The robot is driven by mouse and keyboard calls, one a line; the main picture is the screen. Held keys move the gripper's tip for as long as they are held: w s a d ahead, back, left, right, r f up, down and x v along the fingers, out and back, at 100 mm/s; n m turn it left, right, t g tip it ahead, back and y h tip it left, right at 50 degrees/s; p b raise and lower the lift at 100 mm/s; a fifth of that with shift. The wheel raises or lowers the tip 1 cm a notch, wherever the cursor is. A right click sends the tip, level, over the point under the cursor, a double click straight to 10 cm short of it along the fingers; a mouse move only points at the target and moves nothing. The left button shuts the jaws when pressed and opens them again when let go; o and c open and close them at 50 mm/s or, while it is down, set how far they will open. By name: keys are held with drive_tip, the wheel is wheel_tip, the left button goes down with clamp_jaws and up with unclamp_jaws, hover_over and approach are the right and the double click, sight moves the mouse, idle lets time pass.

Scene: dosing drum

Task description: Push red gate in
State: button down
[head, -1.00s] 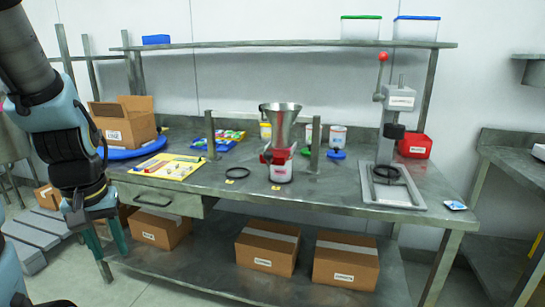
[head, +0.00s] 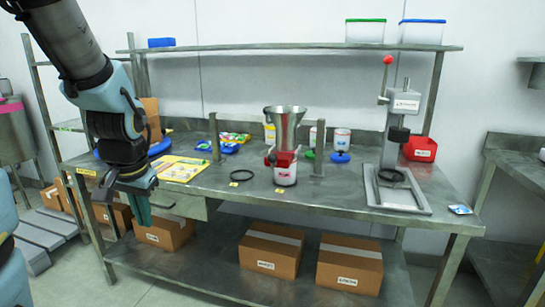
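The red gate (head: 283,158) sits under the steel funnel hopper (head: 286,127), on top of a white, labelled base (head: 285,175) in the middle of the workbench. A small red knob sticks out at its left side. How far the gate is in or out is too small to tell. My gripper (head: 124,212) points down in front of the bench's left end, near the drawer. Its teal fingers are apart with nothing seen between them. It is well left of the hopper and touches nothing that I can see.
A grey press (head: 402,130) with a red-knobbed lever stands right on the bench. Steel posts (head: 319,148) flank the hopper. A black ring (head: 242,178) lies left of it. A yellow sheet (head: 178,168) and carton (head: 150,118) are at left. The bench front before the hopper is clear.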

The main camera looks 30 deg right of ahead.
drive_tip(key=w+d+r+m+t+h, duration=0.1)
drive_tip(key=d+r+m, duration=0.2)
drive_tip(key=d+m, duration=0.35)
drive_tip(key=w+d+r+m+t+h, duration=0.15)
drive_tip(key=d+r+m, duration=0.25)
drive_tip(key=d, duration=0.6)
drive_tip(key=m+t+h, duration=0.2)
drive_tip(key=m, duration=0.5)
approach(272, 161)
drive_tip(key=shift+g, duration=0.25)
drive_tip(key=x, duration=0.4)
drive_tip(key=shift+w+a+f, duration=0.1)
drive_tip(key=shift+f, duration=0.25)
drive_tip(key=shift+w+d+f, duration=0.25)
drive_tip(key=shift+w+d, duration=0.1)
drive_tip(key=shift+w, duration=0.3)
